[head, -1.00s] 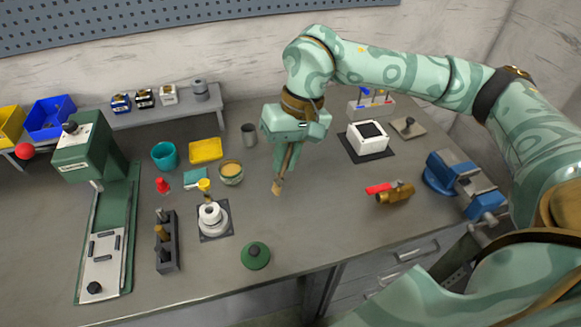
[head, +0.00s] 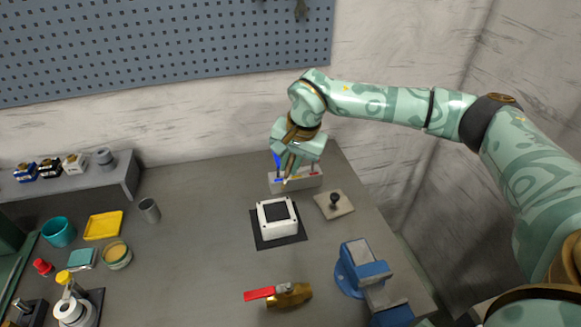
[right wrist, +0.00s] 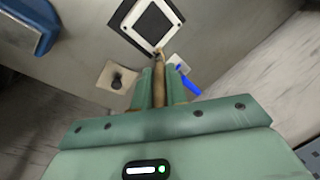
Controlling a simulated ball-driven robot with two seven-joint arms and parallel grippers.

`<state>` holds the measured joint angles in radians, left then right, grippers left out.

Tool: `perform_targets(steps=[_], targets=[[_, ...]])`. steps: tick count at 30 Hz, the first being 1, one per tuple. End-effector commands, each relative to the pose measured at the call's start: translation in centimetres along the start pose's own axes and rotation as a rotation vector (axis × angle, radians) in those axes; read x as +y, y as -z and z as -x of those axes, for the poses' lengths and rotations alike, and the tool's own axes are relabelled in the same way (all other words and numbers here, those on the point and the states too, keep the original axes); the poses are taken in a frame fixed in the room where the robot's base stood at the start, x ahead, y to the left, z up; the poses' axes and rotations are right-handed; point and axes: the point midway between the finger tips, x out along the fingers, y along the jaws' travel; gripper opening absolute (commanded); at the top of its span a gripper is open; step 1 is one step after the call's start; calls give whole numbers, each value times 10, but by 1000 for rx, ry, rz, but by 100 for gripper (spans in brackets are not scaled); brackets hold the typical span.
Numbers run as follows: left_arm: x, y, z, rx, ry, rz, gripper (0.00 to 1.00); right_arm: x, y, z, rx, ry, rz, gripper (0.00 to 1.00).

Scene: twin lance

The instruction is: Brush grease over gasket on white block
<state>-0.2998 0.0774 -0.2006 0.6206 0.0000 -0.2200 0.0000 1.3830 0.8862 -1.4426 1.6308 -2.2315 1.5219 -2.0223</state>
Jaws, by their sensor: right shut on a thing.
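The white block (head: 281,231) stands on a dark mat (head: 264,243) near the middle of the bench, with a dark square gasket area (head: 280,211) on top. My right gripper (head: 291,163) is behind the block, in front of or above a pale rack. It is shut on a wooden brush, whose shaft (right wrist: 159,75) shows between the fingers in the right wrist view. The brush tip points down and appears apart from the block. A round tin (head: 117,254) with tan contents, probably the grease, stands at the left. My left gripper is out of view.
A pale rack (head: 310,182) with coloured tools stands behind the block. A beige plate with a black knob (head: 334,203) lies right of it. A blue vise (head: 362,270) and a red-handled brass valve (head: 288,296) are in front.

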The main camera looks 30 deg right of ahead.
Motion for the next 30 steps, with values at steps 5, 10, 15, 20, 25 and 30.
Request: perform_targets(steps=[5, 10, 15, 20, 25, 30], targets=[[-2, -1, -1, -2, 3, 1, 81, -3, 2, -1, 44, -14, -52, 0], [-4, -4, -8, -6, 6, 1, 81, 0, 1, -9, 53, -18, -52, 0], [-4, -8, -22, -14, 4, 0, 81, 4, 0, -25, 51, -19, -52, 0], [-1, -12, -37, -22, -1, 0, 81, 8, -1, -42, 50, -20, -53, 0], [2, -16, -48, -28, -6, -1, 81, 11, -2, -55, 50, -19, -52, 0], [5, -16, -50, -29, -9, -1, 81, 12, -2, -57, 52, -17, -52, 0]])
